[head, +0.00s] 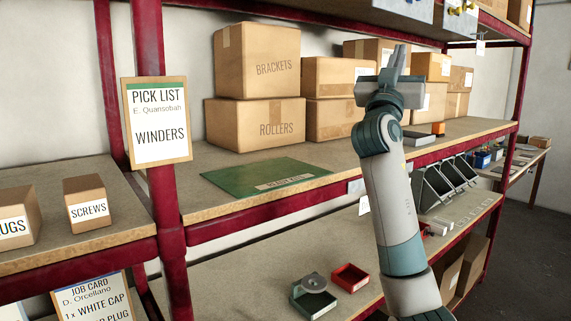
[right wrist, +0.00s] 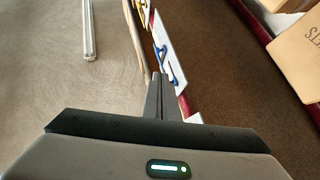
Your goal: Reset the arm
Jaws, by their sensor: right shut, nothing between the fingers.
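My right arm rises from the bottom right of the head view, and its right gripper (head: 396,60) points up in front of the boxes on the middle shelf. The fingers are closed together with nothing between them. In the right wrist view the shut fingertips (right wrist: 160,80) appear in front of a white panel with a blue item (right wrist: 172,66) beyond them. I cannot tell the exact distance. My left gripper is not in view.
Stacked cardboard boxes (head: 256,90) stand behind the arm on the shelf. A green mat (head: 240,177) lies to its left. A red upright (head: 150,90) carries a pick list (head: 158,120). The upper shelf (head: 420,28) is close to the gripper.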

